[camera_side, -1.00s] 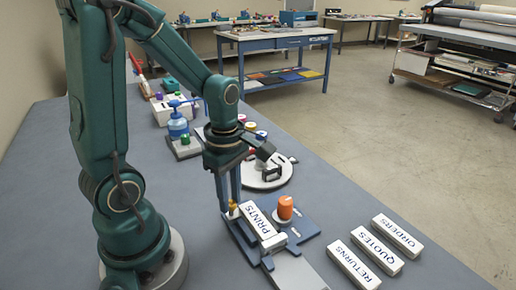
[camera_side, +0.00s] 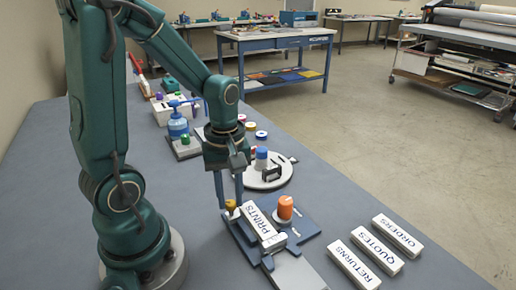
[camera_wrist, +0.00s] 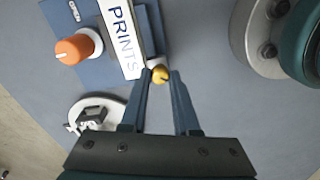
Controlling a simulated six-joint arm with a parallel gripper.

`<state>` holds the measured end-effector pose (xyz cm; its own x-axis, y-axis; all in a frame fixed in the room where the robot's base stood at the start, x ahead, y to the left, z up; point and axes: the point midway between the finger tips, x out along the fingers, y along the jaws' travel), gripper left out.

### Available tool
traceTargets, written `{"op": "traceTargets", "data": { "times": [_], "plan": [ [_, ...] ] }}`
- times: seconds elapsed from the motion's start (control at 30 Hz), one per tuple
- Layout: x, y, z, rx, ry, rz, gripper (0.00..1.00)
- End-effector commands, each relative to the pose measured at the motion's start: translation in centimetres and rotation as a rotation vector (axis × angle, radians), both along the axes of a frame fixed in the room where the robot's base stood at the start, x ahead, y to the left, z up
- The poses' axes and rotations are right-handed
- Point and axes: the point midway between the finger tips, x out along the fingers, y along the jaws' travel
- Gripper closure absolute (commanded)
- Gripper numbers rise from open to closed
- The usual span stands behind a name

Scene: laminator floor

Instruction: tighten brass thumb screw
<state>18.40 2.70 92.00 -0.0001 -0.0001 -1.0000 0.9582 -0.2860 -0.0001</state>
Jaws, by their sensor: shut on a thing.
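The brass thumb screw (camera_side: 232,207) stands at the back end of the white block labelled PRINTS (camera_side: 262,223), on a blue fixture (camera_side: 304,227). My gripper (camera_side: 229,206) points down, with its fingertips on either side of the screw head. In the wrist view the brass head (camera_wrist: 160,74) sits between the two blue fingertips, and the gripper (camera_wrist: 161,75) is shut on it. A small dark mark shows on the head. The screw's shaft is hidden.
An orange knob (camera_side: 285,207) on a white base stands right of the PRINTS block. White blocks labelled RETURNS (camera_side: 352,265), QUOTES (camera_side: 377,250) and ORDERS (camera_side: 397,235) lie at right. A round white plate (camera_side: 268,179) with a black bracket stands behind.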

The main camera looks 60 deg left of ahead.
Motion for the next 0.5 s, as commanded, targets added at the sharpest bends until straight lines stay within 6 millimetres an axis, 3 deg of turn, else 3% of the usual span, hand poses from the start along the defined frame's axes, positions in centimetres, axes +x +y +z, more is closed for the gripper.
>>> {"op": "traceTargets", "data": {
  "times": [0.5],
  "plan": [
    [0.00,0.01,0.00,0.000,0.000,-0.487,1.00]
  ]
}}
